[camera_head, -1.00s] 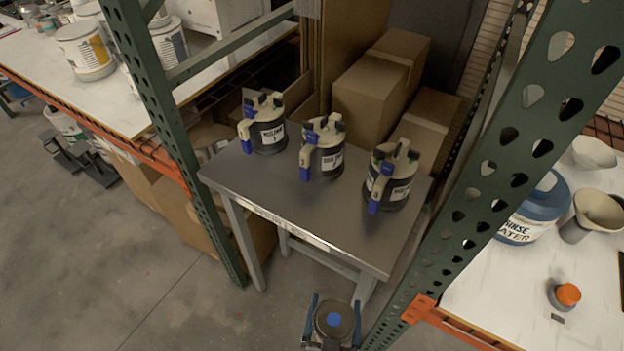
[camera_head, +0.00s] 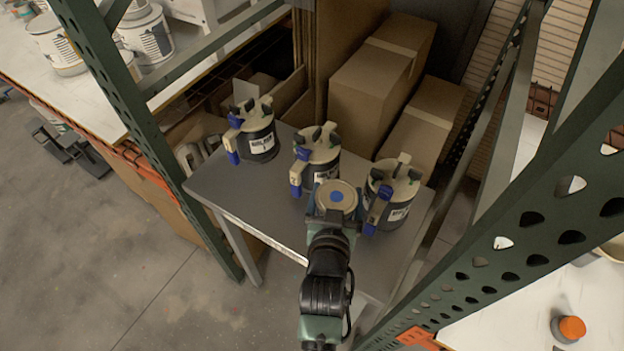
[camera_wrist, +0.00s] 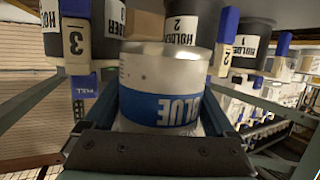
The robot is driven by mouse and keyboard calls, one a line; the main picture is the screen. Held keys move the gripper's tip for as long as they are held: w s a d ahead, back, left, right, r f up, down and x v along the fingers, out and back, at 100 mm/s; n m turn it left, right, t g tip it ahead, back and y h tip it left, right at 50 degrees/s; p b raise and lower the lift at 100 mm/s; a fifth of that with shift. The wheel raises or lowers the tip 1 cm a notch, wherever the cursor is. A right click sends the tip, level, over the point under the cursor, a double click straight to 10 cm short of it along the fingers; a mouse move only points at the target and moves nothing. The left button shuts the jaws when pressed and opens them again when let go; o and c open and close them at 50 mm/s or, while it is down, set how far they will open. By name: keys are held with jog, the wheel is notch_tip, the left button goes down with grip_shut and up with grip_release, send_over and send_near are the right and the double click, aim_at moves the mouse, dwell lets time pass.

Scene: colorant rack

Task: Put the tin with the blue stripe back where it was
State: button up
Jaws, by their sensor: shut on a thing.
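A tin with a blue stripe (camera_wrist: 165,108) is held in my gripper (camera_head: 333,214). In the wrist view its stripe with the word BLUE shows between the fingers. In the head view I look down on its pale lid with a blue dot (camera_head: 336,196). Three dark holders with pale tops and blue parts stand on the grey table: holder 1 (camera_head: 259,143) at left, holder 2 (camera_head: 325,160) in the middle, holder 3 (camera_head: 396,213) at right. The tin appears in front of the gap between holders 2 and 3, partly overlapping them. I cannot tell what the holders contain.
The grey table (camera_head: 232,190) has bare surface at front left. Cardboard boxes (camera_head: 372,85) stand behind the holders. Green perforated posts (camera_head: 110,90) rise at left and right. White-topped benches stand beyond them, with white tins (camera_head: 150,38) at left and an orange-capped jar (camera_head: 570,328) at right.

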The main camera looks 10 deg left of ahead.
jog(key=shift+w+f, duration=0.2)
jog(key=shift+f, duration=0.15)
notch_tip(320, 180, down, 6)
jog(key=shift+r+b, duration=0.1)
jog(key=shift+b, duration=0.25)
jog(key=shift+f+b, duration=0.8)
jog(key=shift+f, duration=0.8)
jog(key=shift+s+f, duration=0.1)
jog(key=shift+f, duration=0.1)
jog(key=o, duration=1.5)
